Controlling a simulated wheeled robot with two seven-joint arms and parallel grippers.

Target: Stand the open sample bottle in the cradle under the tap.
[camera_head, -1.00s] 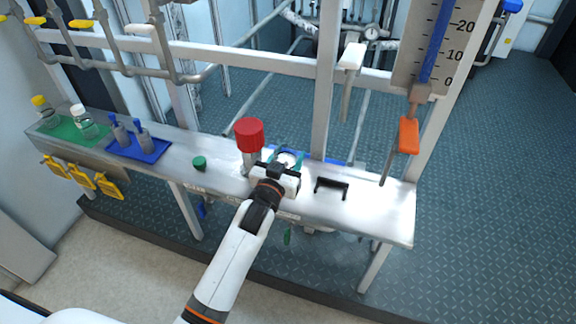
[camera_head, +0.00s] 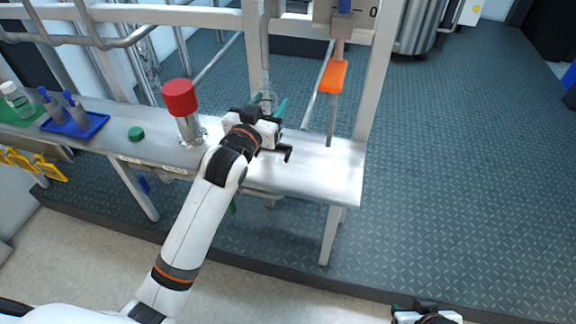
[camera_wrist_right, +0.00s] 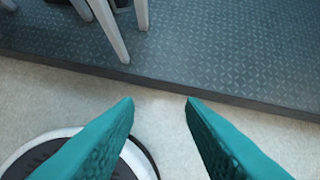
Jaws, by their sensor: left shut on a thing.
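My left gripper (camera_head: 268,107) is shut on the clear open sample bottle (camera_head: 262,99), which shows only in part behind the fingers in the head view. The black cradle (camera_head: 287,153) is on the steel bench just in front of the gripper, partly hidden by it. The tap's pipe (camera_head: 265,50) comes down just behind the gripper. A green cap (camera_head: 136,133) lies on the bench to the left. My right gripper (camera_wrist_right: 159,103) is open and empty above the floor; its wrist shows at the bottom right of the head view (camera_head: 426,314).
A red-topped post (camera_head: 180,97) stands on the bench (camera_head: 325,170) left of the gripper. An orange-handled rod (camera_head: 333,76) hangs to the right. A blue tray (camera_head: 75,124) with grey bottles and a capped bottle (camera_head: 17,99) are at far left. The bench's right end is clear.

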